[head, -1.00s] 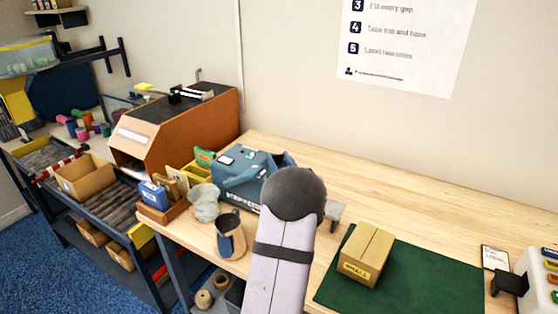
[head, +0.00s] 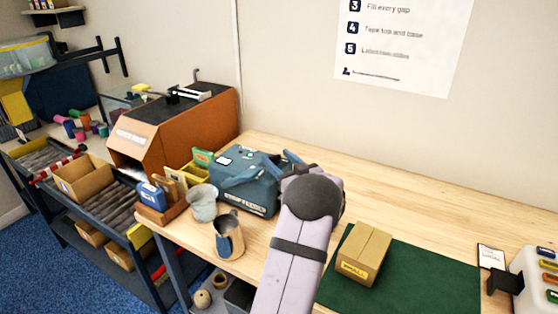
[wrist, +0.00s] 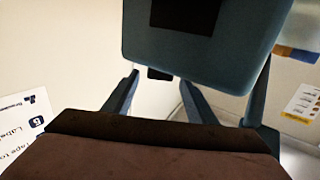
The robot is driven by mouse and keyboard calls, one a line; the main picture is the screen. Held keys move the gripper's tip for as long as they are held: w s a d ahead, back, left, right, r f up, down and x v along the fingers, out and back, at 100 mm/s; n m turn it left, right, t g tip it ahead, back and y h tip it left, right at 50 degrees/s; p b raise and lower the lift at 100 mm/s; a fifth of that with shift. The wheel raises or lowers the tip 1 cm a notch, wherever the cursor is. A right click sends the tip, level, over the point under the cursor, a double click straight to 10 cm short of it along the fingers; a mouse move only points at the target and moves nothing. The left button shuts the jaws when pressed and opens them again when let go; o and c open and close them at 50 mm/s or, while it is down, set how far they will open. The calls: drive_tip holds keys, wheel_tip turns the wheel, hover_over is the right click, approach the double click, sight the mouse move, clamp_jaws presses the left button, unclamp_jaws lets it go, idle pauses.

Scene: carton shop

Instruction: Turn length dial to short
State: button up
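The blue tape machine (head: 248,190) stands on the wooden bench, left of my arm in the head view. In the wrist view my gripper (wrist: 159,78) shows two blue-grey fingers, apart, with no held object visible. A large teal body with a dark panel fills the top there. I cannot tell whether the fingers touch anything.
A small carton (head: 364,254) sits on the green mat (head: 430,275) to the right. A metal jug (head: 229,240) and a grey cup-like item (head: 202,203) stand before the machine. An orange-brown machine (head: 175,125) is behind left. The rear right bench is clear.

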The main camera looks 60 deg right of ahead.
drive_tip(key=shift+s+a+f, duration=0.1)
drive_tip(key=shift+s+a, duration=0.15)
drive_tip(key=shift+s, duration=0.35)
drive_tip(key=b+v, duration=0.2)
drive_tip(key=v, duration=0.4)
